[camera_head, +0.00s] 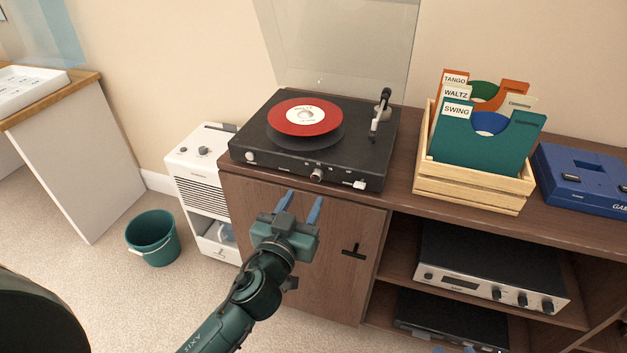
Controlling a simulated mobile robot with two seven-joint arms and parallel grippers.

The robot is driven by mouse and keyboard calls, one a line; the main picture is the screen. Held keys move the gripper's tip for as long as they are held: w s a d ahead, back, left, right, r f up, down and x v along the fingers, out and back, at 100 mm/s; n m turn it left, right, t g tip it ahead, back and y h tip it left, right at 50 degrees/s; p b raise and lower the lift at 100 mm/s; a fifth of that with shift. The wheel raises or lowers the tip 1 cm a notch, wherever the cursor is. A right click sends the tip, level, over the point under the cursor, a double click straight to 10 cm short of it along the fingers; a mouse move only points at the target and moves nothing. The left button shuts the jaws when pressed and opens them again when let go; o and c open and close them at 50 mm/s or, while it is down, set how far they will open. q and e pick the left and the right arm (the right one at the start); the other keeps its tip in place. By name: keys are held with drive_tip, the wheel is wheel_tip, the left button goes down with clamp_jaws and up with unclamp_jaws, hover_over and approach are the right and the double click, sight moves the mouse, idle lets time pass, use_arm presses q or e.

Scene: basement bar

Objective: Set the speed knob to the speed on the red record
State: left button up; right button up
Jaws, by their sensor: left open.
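The record player (350,150) stands on the brown cabinet with its clear lid raised. The red record (290,124) with a cream label (306,115) lies on its platter; the print on the label is too small to read. The speed knob (317,174) is on the front edge, with small marks around it. Which mark it points to cannot be told. My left gripper (299,207) is open and empty, below and in front of the knob, its blue fingers pointing up toward the player. My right gripper (454,350) shows only two separated blue fingertips at the bottom edge.
Another knob (250,156) and a white button (359,184) flank the speed knob. The tonearm (379,113) rests at the right. A wooden crate (472,190) of sleeves and a blue case (585,180) stand right. An amplifier (490,265) fills the shelf below.

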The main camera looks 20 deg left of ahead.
sight(316, 178)
use_arm(q)
drive_tip(key=w, duration=0.6)
drive_tip(key=shift+w+d, duration=0.15)
drive_tip(key=shift+w, duration=0.25)
drive_tip(key=shift+c, duration=0.5)
clamp_jaws()
